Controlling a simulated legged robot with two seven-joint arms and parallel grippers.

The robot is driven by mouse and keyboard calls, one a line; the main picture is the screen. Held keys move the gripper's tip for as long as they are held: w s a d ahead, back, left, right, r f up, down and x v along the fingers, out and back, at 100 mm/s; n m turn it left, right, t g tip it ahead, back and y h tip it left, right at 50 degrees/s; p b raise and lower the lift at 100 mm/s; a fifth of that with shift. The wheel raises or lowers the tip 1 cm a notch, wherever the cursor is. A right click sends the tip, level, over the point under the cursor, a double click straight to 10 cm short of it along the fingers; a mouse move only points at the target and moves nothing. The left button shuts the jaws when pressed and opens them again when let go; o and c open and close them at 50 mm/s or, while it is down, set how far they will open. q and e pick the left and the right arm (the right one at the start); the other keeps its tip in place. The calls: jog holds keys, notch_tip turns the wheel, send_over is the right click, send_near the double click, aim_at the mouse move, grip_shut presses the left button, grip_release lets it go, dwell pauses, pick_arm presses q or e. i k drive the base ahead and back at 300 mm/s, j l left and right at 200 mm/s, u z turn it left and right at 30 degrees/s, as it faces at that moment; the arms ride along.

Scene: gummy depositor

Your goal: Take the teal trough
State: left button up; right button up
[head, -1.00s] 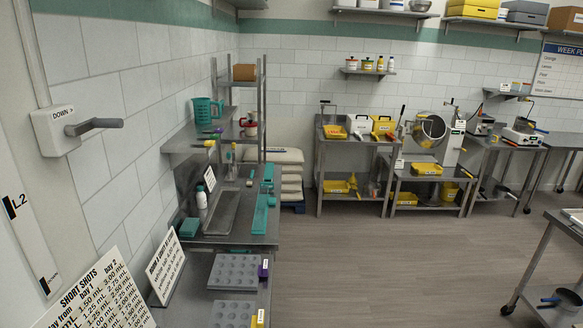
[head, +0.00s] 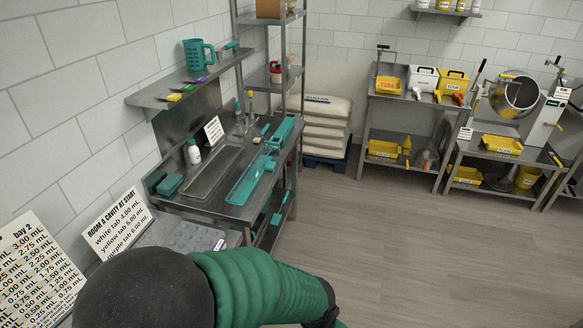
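A long, shallow teal trough (head: 250,181) lies along the front edge of the steel sink table in the head view. A second teal piece, a deeper open box (head: 284,130), sits just beyond it at the table's far right corner. I cannot tell whether the two touch. Neither of my grippers is in view. One of my arms, in a green ribbed sleeve, crosses the bottom of the picture, and its hand end is out of view.
The steel sink table (head: 165,203) holds a white bottle (head: 193,152), a teal block (head: 169,185) and a small sign (head: 213,129). A grey cavity mould (head: 195,237) is partly behind my arm. White sacks (head: 326,122) are stacked beyond. The floor (head: 400,240) to the right is clear.

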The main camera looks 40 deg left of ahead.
aim_at(238, 196)
jog(key=i+u, duration=0.35)
jog(key=i+l+u, duration=0.15)
jog(key=i+u, duration=0.2)
jog(key=i, duration=0.25)
jog(key=i+l+u, duration=0.3)
jog(key=i+u, duration=0.3)
jog(key=u, duration=0.15)
jog(key=i+l+u, duration=0.15)
jog(key=u, duration=0.35)
jog(key=i+l+u, duration=0.3)
jog(key=u, duration=0.15)
jog(key=i+l+u, duration=0.25)
jog(key=u, duration=0.2)
jog(key=i+l+u, duration=0.1)
jog(key=l+u, duration=0.85)
jog(key=i+l+u, duration=0.2)
jog(key=l, duration=0.15)
jog(key=i+l+u, duration=0.2)
jog(key=l, duration=0.15)
jog(key=l+u, duration=0.2)
jog(key=l, duration=0.2)
